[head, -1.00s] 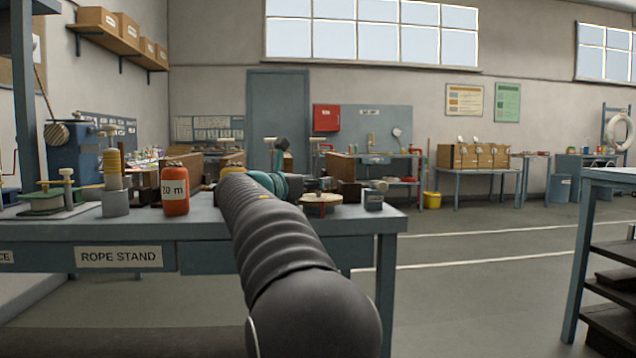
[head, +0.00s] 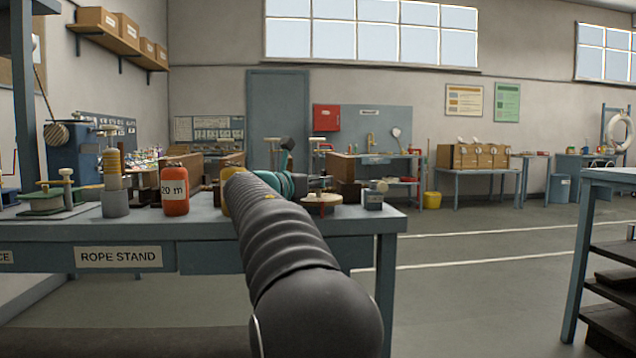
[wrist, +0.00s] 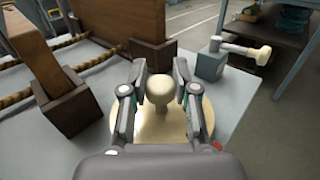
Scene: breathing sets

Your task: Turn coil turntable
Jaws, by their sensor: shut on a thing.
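The coil turntable (wrist: 200,105) is a flat, pale round disc with a cream knob (wrist: 159,90) standing up from it. In the head view the turntable (head: 321,200) shows at the right end of the rope stand bench, partly behind my arm. My gripper (wrist: 159,92) is over the disc, with its two fingers on either side of the knob and shut on it.
A wooden block (wrist: 151,20) and a dark block with rope (wrist: 68,100) stand close by on the bench. A grey block with a cream-knobbed handle (wrist: 210,62) is near the right edge. An orange 20 m canister (head: 175,192) stands left of my arm.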

